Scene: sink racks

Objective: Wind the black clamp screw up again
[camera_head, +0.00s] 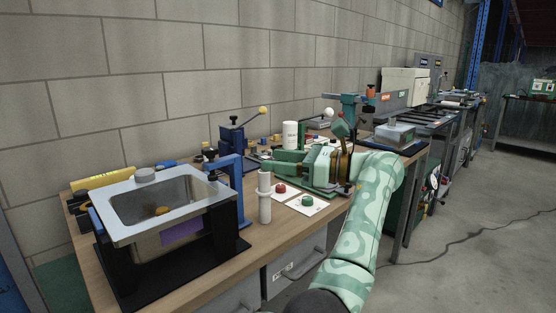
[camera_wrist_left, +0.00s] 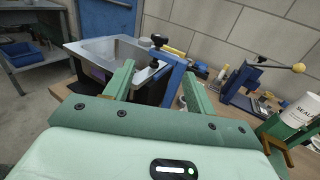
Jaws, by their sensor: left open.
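The black clamp screw (camera_head: 210,154) stands upright at the top of a blue clamp (camera_head: 228,172) at the right end of the sink (camera_head: 130,210). In the left wrist view, the screw's knob (camera_wrist_left: 158,40) shows above the sink's rim, with its lower end close to the rim; I cannot tell if it touches. My left gripper (camera_head: 278,163) is right of the clamp, its fingers pointing toward it. In the left wrist view, the left gripper (camera_wrist_left: 157,82) is open and empty, with the screw beyond the fingers and apart from them. My right gripper is not in view.
A blue lever press (camera_head: 230,138) with a yellow ball stands behind the clamp. A white sealant tube (camera_head: 290,133) is behind the gripper. A pale post (camera_head: 265,197), a red button (camera_head: 281,188) and a green button (camera_head: 307,200) are near the table's front edge.

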